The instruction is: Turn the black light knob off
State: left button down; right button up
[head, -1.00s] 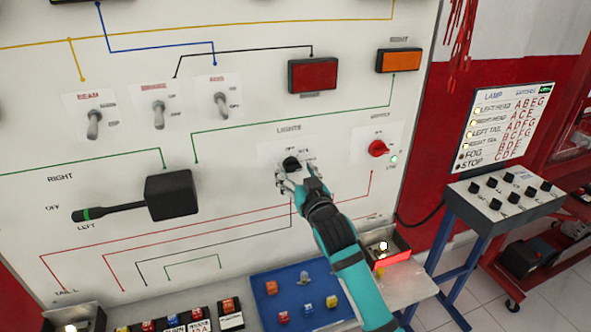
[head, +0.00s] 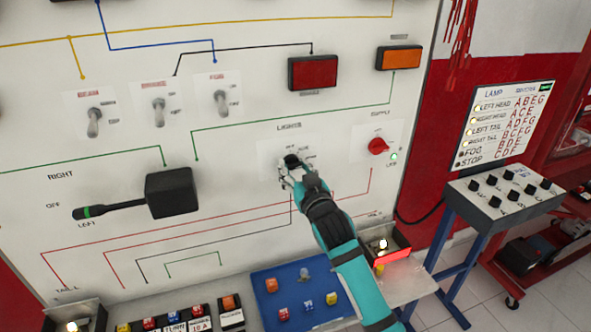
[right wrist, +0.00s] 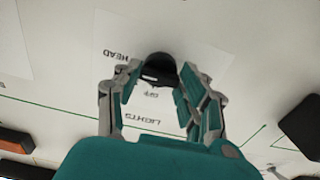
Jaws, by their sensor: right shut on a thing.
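The black light knob (head: 291,160) sits under the LIGHTS label on the upright white panel. It also shows in the right wrist view (right wrist: 158,66), with HEAD and OFF lettering around it. My right gripper (head: 290,170) is at the knob, and its fingers are closed around it from the front and below. In the right wrist view my right gripper (right wrist: 158,80) has one finger on each side of the knob. The fingers partly hide the knob and its lower markings in the head view. My left gripper is not in view.
A red supply knob (head: 377,146) with a lit green lamp is to the right. A black lever box (head: 172,194) is to the left. A blue board (head: 262,290) with small coloured parts lies below. A control stand (head: 505,200) is at the right.

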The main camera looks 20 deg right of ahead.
jog(key=n+p, duration=0.2)
jog(key=n, duration=0.1)
jog(key=shift+r+n, duration=0.1)
jog(key=shift+n, duration=0.3)
jog(key=n+p, duration=0.2)
jog(key=n, duration=0.2)
jog(key=n+p, duration=0.2)
jog(key=n, duration=0.3)
jog(key=shift+n, duration=0.4)
jog(key=shift+n+p, duration=0.55)
jog(key=shift+n, duration=1.45)
jog(key=o, duration=1.2)
jog(key=shift+c, duration=0.2)
